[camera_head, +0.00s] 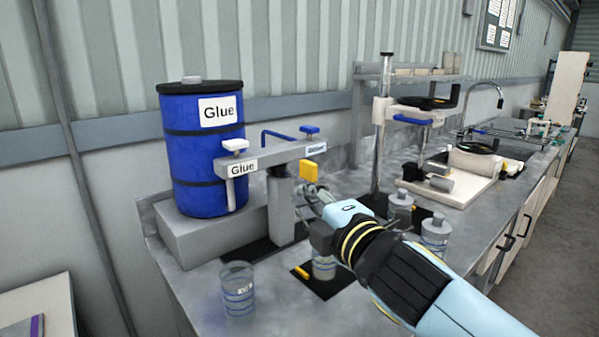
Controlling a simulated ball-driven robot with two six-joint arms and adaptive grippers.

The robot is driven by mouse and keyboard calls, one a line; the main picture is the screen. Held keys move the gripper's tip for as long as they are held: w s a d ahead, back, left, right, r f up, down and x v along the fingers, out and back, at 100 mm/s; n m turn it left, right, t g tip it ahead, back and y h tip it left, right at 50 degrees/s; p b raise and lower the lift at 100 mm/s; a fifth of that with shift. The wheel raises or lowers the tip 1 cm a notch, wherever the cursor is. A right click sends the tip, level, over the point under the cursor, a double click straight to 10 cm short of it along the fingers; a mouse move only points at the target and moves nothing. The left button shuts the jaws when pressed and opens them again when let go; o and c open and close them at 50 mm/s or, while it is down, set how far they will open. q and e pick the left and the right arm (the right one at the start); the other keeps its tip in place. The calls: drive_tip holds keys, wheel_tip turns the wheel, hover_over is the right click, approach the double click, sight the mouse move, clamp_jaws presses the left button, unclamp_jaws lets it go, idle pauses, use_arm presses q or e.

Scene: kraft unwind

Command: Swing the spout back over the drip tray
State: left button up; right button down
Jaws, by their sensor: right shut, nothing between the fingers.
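A grey arm (268,160) with a "Glue" label and a second label too small to read sits on a grey column (284,212). A short downspout (230,194) hangs from its left end, and a yellow tab (308,172) shows below its right end. A flat black tray or mat (245,254) lies by the column's foot; I cannot tell for sure that it is the drip tray. My right gripper (310,192) is shut and empty, just below the yellow tab; I cannot tell whether they touch. My left gripper is out of view.
A blue glue drum (205,150) stands on a grey block at the back left. A clear beaker (238,290) stands at the front. Another jar (324,266) is on a black mat (338,286) below my right gripper. Lidded bottles (435,232) stand right of my forearm.

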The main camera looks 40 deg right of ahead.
sight(304, 179)
drive_tip(key=w+d+p, duration=0.2)
drive_tip(key=w+d, duration=0.3)
drive_tip(key=w, duration=0.5)
drive_tip(key=shift+d, duration=0.25)
drive_tip(key=shift+d, duration=0.1)
